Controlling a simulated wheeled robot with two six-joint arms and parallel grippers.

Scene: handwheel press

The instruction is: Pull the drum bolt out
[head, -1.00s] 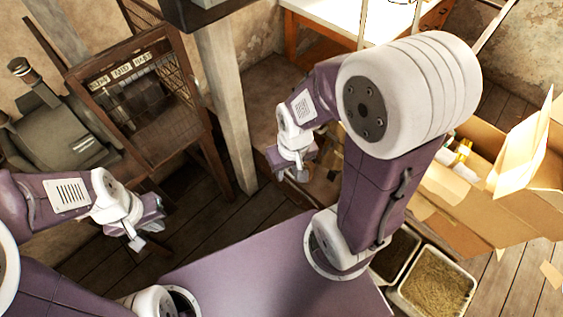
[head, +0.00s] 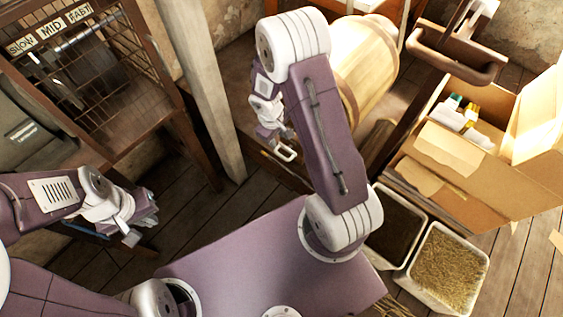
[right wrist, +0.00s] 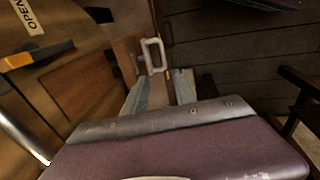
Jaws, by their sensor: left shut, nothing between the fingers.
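The drum (head: 365,70) is a pale wooden barrel at the upper middle of the head view, partly hidden behind my right arm. A pale loop handle, seemingly the drum bolt's (head: 285,152), shows just below my right gripper (head: 272,130). In the right wrist view the handle (right wrist: 152,55) lies just beyond the two fingertips of my right gripper (right wrist: 160,88). Those fingers are apart with nothing visible between them. My left gripper (head: 140,220) is shut and empty at the left, away from the drum. The bolt's shaft is not clear.
A wooden post (head: 205,95) stands left of my right gripper. A mesh-fronted cabinet (head: 110,80) with speed labels is at upper left. A cardboard box (head: 490,190) and two bins (head: 447,268) are at right. The right wrist view shows an orange lever (right wrist: 38,55) and an OPEN label (right wrist: 28,15).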

